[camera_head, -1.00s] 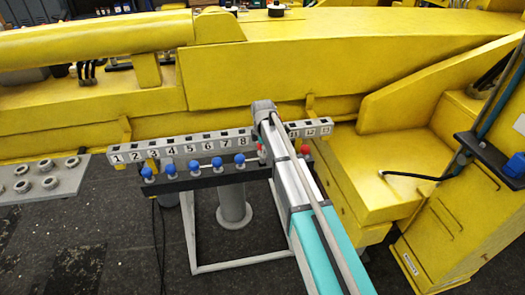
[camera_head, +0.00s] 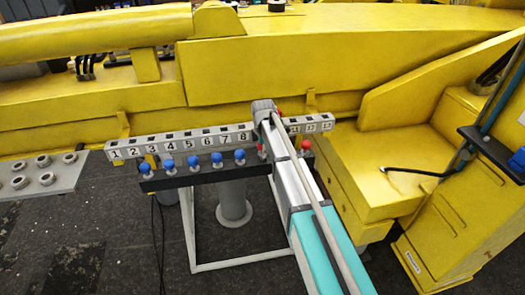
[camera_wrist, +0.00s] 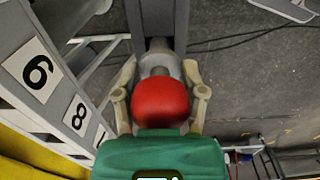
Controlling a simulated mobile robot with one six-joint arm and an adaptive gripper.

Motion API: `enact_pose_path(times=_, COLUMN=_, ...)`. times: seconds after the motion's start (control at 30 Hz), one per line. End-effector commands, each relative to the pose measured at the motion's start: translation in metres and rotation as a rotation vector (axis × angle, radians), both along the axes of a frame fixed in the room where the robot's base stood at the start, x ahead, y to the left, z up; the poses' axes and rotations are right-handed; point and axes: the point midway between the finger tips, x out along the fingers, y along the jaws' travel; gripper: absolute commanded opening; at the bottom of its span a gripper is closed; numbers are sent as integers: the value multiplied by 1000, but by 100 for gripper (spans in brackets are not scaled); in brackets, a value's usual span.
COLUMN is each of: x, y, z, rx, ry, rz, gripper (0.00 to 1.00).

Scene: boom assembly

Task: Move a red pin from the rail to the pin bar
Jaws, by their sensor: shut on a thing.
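The red pin (camera_wrist: 160,102) sits between the two fingers of my gripper (camera_wrist: 160,95) in the wrist view, its round red head toward the camera and a grey body beyond it. My gripper is shut on it. The dark rail (camera_wrist: 183,25) lies beyond the pin; I cannot tell whether the pin is still seated in it. In the head view my arm hides the gripper's tips. Another red pin (camera_head: 305,146) stands at the right end of the rail (camera_head: 195,180). The numbered grey pin bar (camera_head: 120,144) runs behind the rail; it also shows at left in the wrist view (camera_wrist: 60,108).
Several blue pins (camera_head: 217,160) stand along the rail left of my arm. The yellow boom (camera_head: 300,60) lies close behind the pin bar. A grey plate with round sockets (camera_head: 42,180) is at far left. A yellow block (camera_head: 385,190) stands at right.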

Motion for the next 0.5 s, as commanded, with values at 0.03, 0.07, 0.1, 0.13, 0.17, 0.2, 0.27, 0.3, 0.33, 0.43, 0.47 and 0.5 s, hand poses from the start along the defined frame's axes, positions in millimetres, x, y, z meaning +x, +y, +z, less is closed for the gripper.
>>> enact_pose_path(times=0.03, x=0, y=0, z=-3, rx=0, ry=0, rz=0, gripper=0)
enact_pose_path(times=0.07, x=0, y=0, z=-3, rx=0, ry=0, rz=0, gripper=0)
enact_pose_path(times=0.1, x=0, y=0, z=-4, rx=0, ry=0, rz=0, gripper=0)
enact_pose_path(times=0.13, x=0, y=0, z=-5, rx=0, ry=0, rz=0, gripper=0)
enact_pose_path(times=0.17, x=0, y=0, z=-6, rx=0, ry=0, rz=0, gripper=0)
enact_pose_path(times=0.2, x=0, y=0, z=-7, rx=0, ry=0, rz=0, gripper=0)
enact_pose_path(times=0.27, x=0, y=0, z=-8, rx=0, ry=0, rz=0, gripper=0)
enact_pose_path(times=0.3, x=0, y=0, z=-9, rx=0, ry=0, rz=0, gripper=0)
enact_pose_path(times=0.33, x=0, y=0, z=-10, rx=0, ry=0, rz=0, gripper=0)
enact_pose_path(times=0.43, x=0, y=0, z=-12, rx=0, ry=0, rz=0, gripper=0)
enact_pose_path(times=0.47, x=0, y=0, z=-13, rx=0, ry=0, rz=0, gripper=0)
enact_pose_path(times=0.5, x=0, y=0, z=-14, rx=0, ry=0, rz=0, gripper=0)
